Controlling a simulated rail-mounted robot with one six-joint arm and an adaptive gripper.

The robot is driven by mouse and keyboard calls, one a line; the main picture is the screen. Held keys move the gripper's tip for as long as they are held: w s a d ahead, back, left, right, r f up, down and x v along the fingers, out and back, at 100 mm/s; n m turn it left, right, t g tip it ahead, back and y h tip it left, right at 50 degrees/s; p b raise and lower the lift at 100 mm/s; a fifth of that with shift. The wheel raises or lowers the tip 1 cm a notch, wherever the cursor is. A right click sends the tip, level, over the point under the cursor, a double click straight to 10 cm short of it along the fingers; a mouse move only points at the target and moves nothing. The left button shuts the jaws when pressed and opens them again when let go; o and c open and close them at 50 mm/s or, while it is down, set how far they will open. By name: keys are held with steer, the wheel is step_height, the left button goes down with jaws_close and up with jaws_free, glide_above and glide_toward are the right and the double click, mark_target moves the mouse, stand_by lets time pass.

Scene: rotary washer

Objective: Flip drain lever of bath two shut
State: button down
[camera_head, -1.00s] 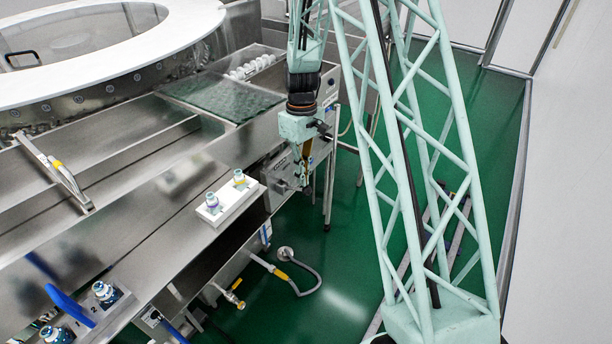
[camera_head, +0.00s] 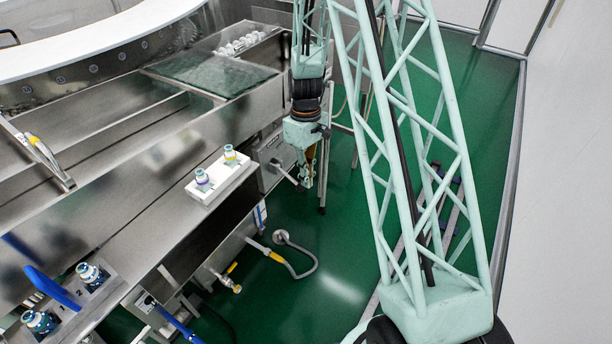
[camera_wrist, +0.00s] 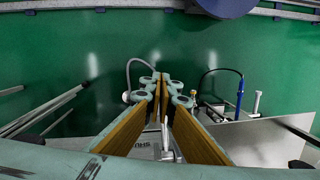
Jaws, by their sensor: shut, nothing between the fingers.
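My gripper (camera_head: 306,180) hangs pointing down at the right end of the bench in the head view, its fingers shut and empty. A grey box (camera_head: 268,150) on the bench end is just left of it, with a thin pale lever (camera_head: 286,174) reaching toward the fingers. The wrist view shows the lever (camera_wrist: 166,136) low between the finger pads (camera_wrist: 160,84); I cannot tell whether they touch it. No frame clearly labels which lever is bath two's drain.
A white block (camera_head: 222,182) with two small fittings sits on the bench edge. Blue handles (camera_head: 50,287) and blue-capped valves (camera_head: 90,273) are at the lower left. A grey hose (camera_head: 312,265) curves above the green floor (camera_head: 335,290), which is open right of the bench.

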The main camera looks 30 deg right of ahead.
steer(key=shift+a+f, duration=0.1)
steer(key=shift+f, duration=0.8)
steer(key=shift+w+f, duration=0.1)
steer(key=s+d+r+p, duration=0.1)
steer(key=s+d+r, duration=0.4)
steer(key=s, duration=0.1)
steer(key=shift+s+d+r, duration=0.15)
steer(key=shift+s+r, duration=0.2)
steer(key=shift+r, duration=0.1)
stand_by(0.7)
